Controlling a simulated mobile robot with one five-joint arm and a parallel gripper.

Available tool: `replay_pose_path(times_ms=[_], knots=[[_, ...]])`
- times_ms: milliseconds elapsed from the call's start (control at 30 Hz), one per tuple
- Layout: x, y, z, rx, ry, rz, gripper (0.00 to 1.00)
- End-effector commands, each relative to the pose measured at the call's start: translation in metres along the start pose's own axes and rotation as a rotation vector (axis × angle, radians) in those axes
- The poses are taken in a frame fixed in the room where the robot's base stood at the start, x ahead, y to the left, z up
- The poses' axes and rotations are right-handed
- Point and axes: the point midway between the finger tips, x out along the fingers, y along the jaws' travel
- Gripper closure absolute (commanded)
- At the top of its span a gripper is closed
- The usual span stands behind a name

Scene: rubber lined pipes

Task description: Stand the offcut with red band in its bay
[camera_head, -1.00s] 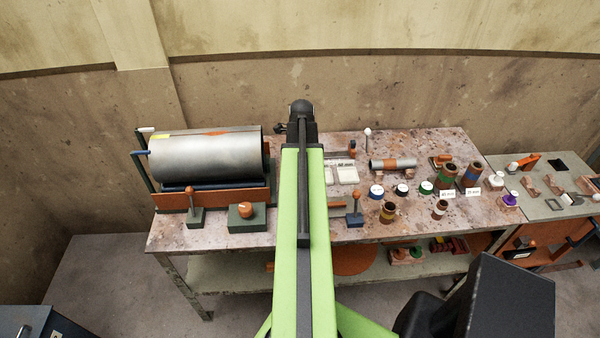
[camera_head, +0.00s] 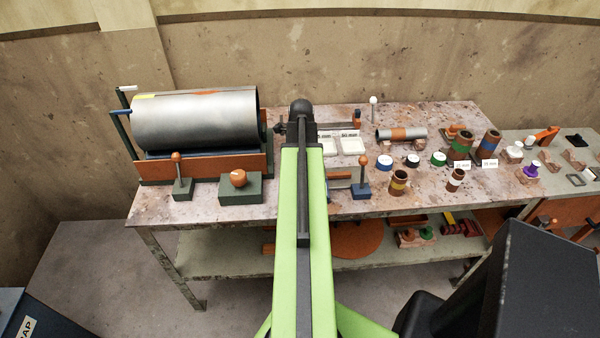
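No offcut with a plainly red band is clear to me. A grey tube (camera_head: 388,134) with an orange-brown band lies on its side at the back of the bench; I cannot tell whether it is the one named. Upright brown offcuts carry a yellow band (camera_head: 399,183), a white band (camera_head: 455,180), a green band (camera_head: 460,147) and a blue band (camera_head: 488,145). Two pale labelled trays (camera_head: 352,146) lie right of my arm; I cannot tell which place is the red bay. My gripper (camera_head: 301,112) is over the bench, seen from behind, its fingers hidden.
A large metal cylinder (camera_head: 195,120) rests in an orange cradle at left. Lever blocks (camera_head: 362,191) and a knobbed green box (camera_head: 240,190) stand near the front edge. Several capped pots (camera_head: 438,159) crowd the right side. A second grey bench (camera_head: 560,165) adjoins at right.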

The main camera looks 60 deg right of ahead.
Motion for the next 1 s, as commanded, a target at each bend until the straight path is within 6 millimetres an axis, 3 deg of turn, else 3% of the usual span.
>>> replay_pose_path(times_ms=[33,333,733,1000], knots=[[0.0092,0.0000,0.0000,0.000,0.000,0.000,0.49],[0.0075,0.0000,0.0000,0.000,0.000,0.000,0.49],[0.0076,0.0001,0.0001,0.000,0.000,0.000,1.00],[0.0077,-0.0003,-0.0005,-0.001,0.000,0.001,1.00]])
